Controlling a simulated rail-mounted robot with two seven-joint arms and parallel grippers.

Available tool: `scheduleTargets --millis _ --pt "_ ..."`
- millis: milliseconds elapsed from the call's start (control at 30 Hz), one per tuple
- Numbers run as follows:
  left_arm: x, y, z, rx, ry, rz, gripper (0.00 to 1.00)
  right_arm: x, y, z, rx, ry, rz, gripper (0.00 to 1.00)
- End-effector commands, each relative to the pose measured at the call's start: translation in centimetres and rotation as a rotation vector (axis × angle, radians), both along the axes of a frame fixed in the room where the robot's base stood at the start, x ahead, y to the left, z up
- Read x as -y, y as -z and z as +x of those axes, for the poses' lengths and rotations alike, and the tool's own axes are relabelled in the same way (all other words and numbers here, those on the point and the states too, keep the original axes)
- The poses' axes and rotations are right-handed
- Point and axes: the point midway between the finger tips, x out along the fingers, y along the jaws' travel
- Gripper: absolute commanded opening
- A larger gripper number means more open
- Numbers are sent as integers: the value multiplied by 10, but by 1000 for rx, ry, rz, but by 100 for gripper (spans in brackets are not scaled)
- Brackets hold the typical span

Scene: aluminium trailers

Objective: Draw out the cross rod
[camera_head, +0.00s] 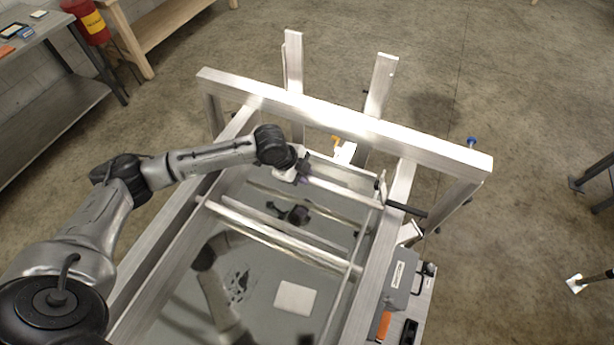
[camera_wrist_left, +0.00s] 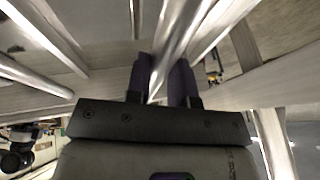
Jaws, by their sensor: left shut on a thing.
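The cross rod (camera_head: 345,192) is a bright metal bar lying across the aluminium trailer frame (camera_head: 330,118), just in front of its raised crossbar. A dark rod-like piece (camera_head: 407,209) shows in line with it beyond the right rail; I cannot tell whether they are one part. My left gripper (camera_head: 302,168) reaches over the left rail to the rod's left part. In the left wrist view, the two purple-padded fingers (camera_wrist_left: 166,82) are shut on the shiny rod (camera_wrist_left: 176,42), which passes between them. My right gripper is out of view.
A second bar (camera_head: 280,236) crosses nearer me, above a reflective floor panel (camera_head: 270,325) that mirrors my arm. Two uprights (camera_head: 380,85) stand behind the crossbar. A grey box (camera_head: 398,280) sits at the right rail. A bench (camera_head: 45,100) stands far left; open floor lies right.

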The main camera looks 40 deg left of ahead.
Motion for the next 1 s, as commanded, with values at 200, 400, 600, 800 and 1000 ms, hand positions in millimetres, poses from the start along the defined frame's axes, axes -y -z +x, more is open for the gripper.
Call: scheduleTargets --millis 200,400,600,800,1000 --pt "0 -1 0 1 0 -1 0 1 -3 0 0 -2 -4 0" --pt "1 -2 -2 0 1 0 0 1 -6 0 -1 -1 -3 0" --pt "4 -4 -15 -1 0 0 0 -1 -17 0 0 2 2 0" --pt "7 -4 -28 -1 0 1 0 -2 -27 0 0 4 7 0" --pt "10 -3 -41 -1 1 1 0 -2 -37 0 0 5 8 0"
